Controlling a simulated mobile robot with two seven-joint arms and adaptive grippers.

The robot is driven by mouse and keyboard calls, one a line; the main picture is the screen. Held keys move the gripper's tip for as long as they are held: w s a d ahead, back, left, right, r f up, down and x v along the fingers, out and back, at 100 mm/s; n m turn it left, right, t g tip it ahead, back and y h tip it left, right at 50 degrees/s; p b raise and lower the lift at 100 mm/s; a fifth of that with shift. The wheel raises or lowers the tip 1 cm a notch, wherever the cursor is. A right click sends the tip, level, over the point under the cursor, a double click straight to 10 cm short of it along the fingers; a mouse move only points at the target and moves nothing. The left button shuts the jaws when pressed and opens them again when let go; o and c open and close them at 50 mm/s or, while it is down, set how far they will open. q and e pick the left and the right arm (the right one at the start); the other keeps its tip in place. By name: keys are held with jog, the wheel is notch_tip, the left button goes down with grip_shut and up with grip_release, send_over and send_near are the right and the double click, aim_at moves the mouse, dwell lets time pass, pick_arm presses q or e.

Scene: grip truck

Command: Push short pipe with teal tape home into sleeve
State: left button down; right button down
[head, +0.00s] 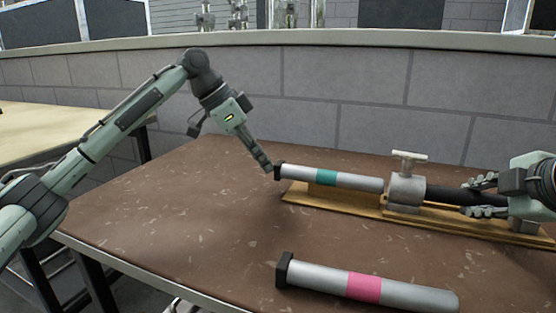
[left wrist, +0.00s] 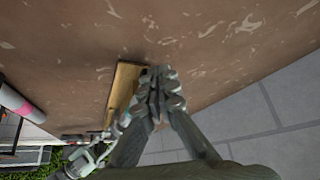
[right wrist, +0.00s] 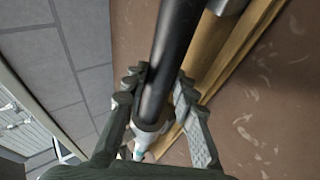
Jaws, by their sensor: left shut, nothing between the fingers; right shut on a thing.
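The short pipe with teal tape (head: 350,181) lies along a wooden board in the head view, silver with a black cap (head: 279,171) on its left end. Its right end meets the grey metal sleeve (head: 407,191), which has a T-handle on top; how deep it sits inside cannot be told. My left gripper (head: 265,164) is shut and empty, its fingertips at the black cap; it also shows in the left wrist view (left wrist: 157,85). My right gripper (head: 482,197) is shut around the black bar (head: 442,193) right of the sleeve; the bar also shows in the right wrist view (right wrist: 168,60).
A silver pipe with pink tape (head: 400,293) and a black end lies loose near the front of the brown table (head: 190,215). The wooden board (head: 300,197) runs under the pipe and sleeve. A grey block wall (head: 330,95) stands behind. The table's left part is clear.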

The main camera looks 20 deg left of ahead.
aim_at(289, 167)
pick_arm(q)
jog(key=shift+d, duration=2.65)
jog(key=shift+a+r, duration=0.1)
jog(key=shift+a, duration=0.1)
jog(key=shift+a+r, duration=0.5)
jog(key=shift+a, duration=0.2)
jog(key=shift+a+r, duration=0.45)
jog(key=shift+a, duration=0.25)
notch_tip(289, 167, up, 7)
pick_arm(e)
jog(key=c, duration=1.2)
grip_release()
